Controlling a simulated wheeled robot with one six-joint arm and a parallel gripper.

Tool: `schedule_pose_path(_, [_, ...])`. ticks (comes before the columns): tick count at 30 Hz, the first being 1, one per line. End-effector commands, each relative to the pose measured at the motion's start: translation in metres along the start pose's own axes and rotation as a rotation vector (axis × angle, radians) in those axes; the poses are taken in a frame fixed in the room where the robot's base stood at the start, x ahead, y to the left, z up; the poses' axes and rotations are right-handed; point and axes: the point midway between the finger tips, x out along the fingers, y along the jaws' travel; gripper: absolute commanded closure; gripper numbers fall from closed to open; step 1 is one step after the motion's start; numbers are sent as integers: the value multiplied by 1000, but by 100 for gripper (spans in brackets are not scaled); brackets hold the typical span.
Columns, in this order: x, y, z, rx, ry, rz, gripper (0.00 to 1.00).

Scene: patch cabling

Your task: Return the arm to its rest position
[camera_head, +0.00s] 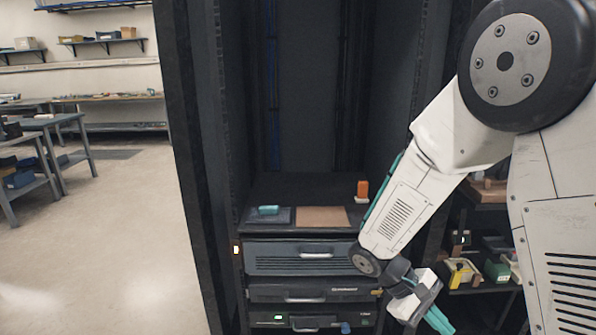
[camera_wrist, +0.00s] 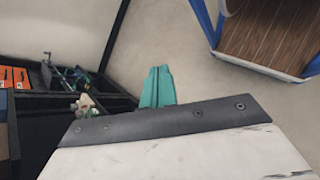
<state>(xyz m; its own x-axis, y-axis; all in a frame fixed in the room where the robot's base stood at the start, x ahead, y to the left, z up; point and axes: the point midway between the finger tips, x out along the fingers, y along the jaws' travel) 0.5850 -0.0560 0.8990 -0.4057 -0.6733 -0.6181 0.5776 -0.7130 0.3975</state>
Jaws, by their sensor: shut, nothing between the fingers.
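My gripper (camera_head: 440,321) is at the lower right of the head view, in front of the rack and apart from it. Its teal fingers point down and to the right. In the wrist view the two teal fingers of my gripper (camera_wrist: 158,86) lie side by side, shut, with nothing between them. They are over bare floor. My white arm reaches down from the upper right of the head view and hides part of the rack's right side.
A dark rack (camera_head: 211,180) holds several drawer units (camera_head: 300,258). On its top are a teal item (camera_head: 268,210), a brown board (camera_head: 322,216) and an orange item (camera_head: 362,188). A shelf with a yellow item (camera_head: 461,272) stands at right. Floor (camera_head: 110,240) is clear at left.

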Motion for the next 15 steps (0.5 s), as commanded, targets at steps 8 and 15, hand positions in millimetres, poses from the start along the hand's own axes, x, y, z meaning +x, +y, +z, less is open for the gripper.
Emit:
schedule_pose_path(8, [-32,-12,88,120,169,-280,100])
schedule_pose_path(15, [-52,-29,150,225,352,-474,100])
